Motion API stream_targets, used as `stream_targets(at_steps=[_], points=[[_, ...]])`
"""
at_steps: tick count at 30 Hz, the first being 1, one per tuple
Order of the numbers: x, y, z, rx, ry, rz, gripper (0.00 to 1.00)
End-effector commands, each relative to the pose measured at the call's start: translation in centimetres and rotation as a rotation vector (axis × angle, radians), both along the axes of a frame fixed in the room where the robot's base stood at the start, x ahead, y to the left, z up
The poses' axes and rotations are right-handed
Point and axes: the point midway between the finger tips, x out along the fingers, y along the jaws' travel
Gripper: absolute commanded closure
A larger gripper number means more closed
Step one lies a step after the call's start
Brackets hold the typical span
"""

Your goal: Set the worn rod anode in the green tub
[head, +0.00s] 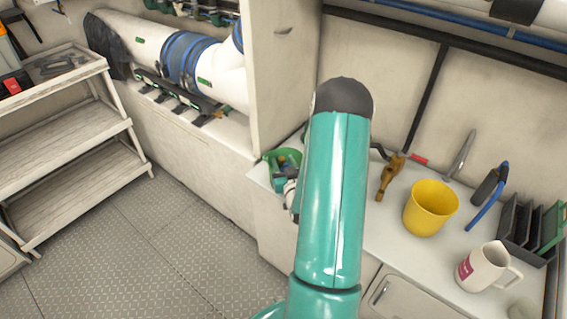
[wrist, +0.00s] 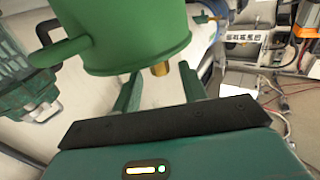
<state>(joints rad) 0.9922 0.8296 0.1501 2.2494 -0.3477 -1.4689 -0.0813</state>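In the head view a green tub-like thing (head: 283,160) stands at the counter's left end, partly behind my arm. My gripper (head: 291,192) is beside it, mostly hidden by the arm. In the wrist view a large green cylinder (wrist: 125,35) with a side handle or spout fills the top, very close. I cannot tell whether it is that same tub. My gripper's two fingers (wrist: 160,82) stand apart below it. A short brass-coloured end (wrist: 160,69) shows between the tips, with a gap on both sides. I cannot tell whether this is the worn rod anode.
Wooden shelves (head: 75,140) stand left. The floor (head: 150,245) is clear.

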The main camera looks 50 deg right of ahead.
Motion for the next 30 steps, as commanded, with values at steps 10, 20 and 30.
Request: stream_targets(at_steps=[10, 20, 30], points=[[-0.5, 0.3, 0.2, 0.001, 0.002, 0.0, 0.57], [-6.2, 3.7, 0.2, 0.002, 0.002, -0.001, 0.57], [-10.0, 6.0, 0.3, 0.0, 0.0, 0.0, 0.57]])
